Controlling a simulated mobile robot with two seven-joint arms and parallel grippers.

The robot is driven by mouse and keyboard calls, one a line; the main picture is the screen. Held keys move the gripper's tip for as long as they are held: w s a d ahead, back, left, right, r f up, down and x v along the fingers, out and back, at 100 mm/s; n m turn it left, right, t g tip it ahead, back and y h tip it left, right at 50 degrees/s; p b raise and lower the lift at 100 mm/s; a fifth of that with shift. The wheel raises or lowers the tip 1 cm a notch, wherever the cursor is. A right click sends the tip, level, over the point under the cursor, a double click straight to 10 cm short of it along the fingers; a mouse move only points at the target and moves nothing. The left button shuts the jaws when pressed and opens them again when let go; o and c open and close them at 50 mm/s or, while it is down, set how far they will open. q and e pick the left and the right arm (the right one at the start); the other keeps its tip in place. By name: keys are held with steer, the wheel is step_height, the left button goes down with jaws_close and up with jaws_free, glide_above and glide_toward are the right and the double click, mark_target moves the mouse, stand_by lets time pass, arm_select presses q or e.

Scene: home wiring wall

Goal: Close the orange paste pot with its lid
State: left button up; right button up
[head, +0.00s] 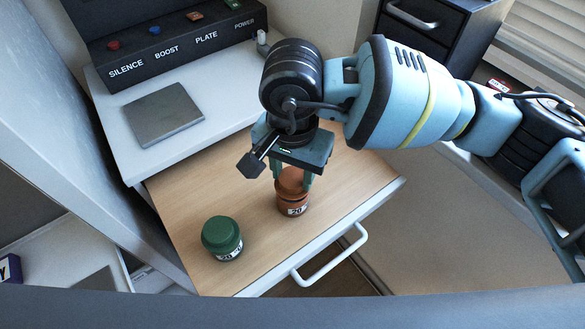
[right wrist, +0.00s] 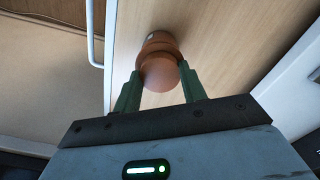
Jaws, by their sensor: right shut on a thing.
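The orange paste pot (head: 293,208), with a white label reading 20, stands upright in the open wooden drawer. Its orange lid (head: 290,184) is directly above the pot's mouth, between the fingers of my right gripper (head: 290,180). I cannot tell whether the lid is fully seated or slightly raised. In the right wrist view, the rounded lid (right wrist: 160,72) is between the green fingers of the gripper (right wrist: 160,82), with the pot (right wrist: 158,42) behind it in line. My left gripper is not in view.
A green pot (head: 222,236) with a green lid stands in the drawer to the left. The drawer (head: 185,200) has a white front handle (head: 330,258). A grey plate (head: 163,113) and a black button panel (head: 170,38) are on the white top behind.

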mark_target(293, 177)
arm_select(q)
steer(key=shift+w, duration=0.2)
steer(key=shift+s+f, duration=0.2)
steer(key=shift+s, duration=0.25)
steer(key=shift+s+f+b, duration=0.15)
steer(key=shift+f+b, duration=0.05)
steer(key=shift+b, duration=0.1)
arm_select(e)
steer(key=shift+f, duration=0.35)
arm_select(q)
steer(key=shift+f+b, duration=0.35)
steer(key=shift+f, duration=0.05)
arm_select(e)
steer(key=shift+f, duration=0.6)
steer(key=o, duration=1)
steer(key=shift+c, duration=0.2)
steer(key=shift+o, duration=0.4)
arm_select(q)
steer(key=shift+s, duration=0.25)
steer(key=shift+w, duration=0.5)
arm_select(e)
step_height(293, 177, up, 8)
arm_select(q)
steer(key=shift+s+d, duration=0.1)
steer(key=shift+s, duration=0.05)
